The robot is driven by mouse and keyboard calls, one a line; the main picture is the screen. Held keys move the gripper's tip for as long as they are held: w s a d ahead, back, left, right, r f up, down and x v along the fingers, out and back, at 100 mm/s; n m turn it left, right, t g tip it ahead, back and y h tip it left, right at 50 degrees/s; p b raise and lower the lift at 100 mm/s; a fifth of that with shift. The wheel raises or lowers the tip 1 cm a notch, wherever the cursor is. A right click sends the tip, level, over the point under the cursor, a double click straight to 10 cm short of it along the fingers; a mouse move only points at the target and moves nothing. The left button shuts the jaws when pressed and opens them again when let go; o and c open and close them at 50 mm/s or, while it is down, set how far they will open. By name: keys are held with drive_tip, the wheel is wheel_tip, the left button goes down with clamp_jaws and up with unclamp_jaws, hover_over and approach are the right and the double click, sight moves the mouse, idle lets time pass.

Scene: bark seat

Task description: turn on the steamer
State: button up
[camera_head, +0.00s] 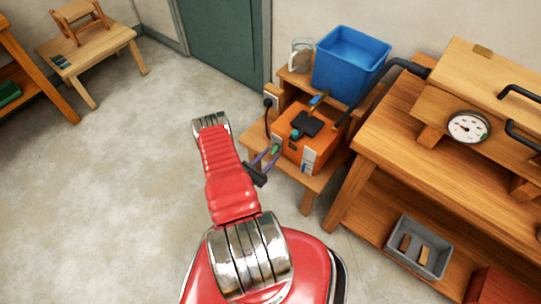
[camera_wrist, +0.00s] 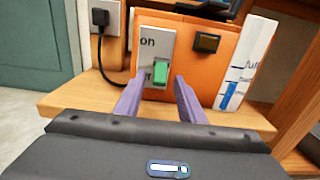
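The steamer is an orange box (camera_head: 305,140) on a small wooden stand, right of my arm in the head view. Its front panel (camera_wrist: 190,52) fills the middle of the wrist view. A grey switch plate (camera_wrist: 154,50) there carries the word "on" at the top and a green rocker (camera_wrist: 160,74) at its lower end. Lower lettering is partly hidden. A small dark window (camera_wrist: 207,42) sits right of the plate. My gripper (camera_wrist: 161,82) has its two purple fingers apart, one on each side below the green rocker, with nothing held. It also shows in the head view (camera_head: 273,155).
A white gauge strip with a blue level (camera_wrist: 240,75) is on the panel's right. A black plug (camera_wrist: 101,18) sits in a wall socket, its cord running to the steamer. A blue tub (camera_head: 350,62) and glass jug (camera_head: 301,56) stand behind. A wooden bench (camera_head: 380,150) is close right.

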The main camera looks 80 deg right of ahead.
drive_tip(key=shift+d, duration=0.2)
drive_tip(key=shift+c, duration=0.5)
clamp_jaws()
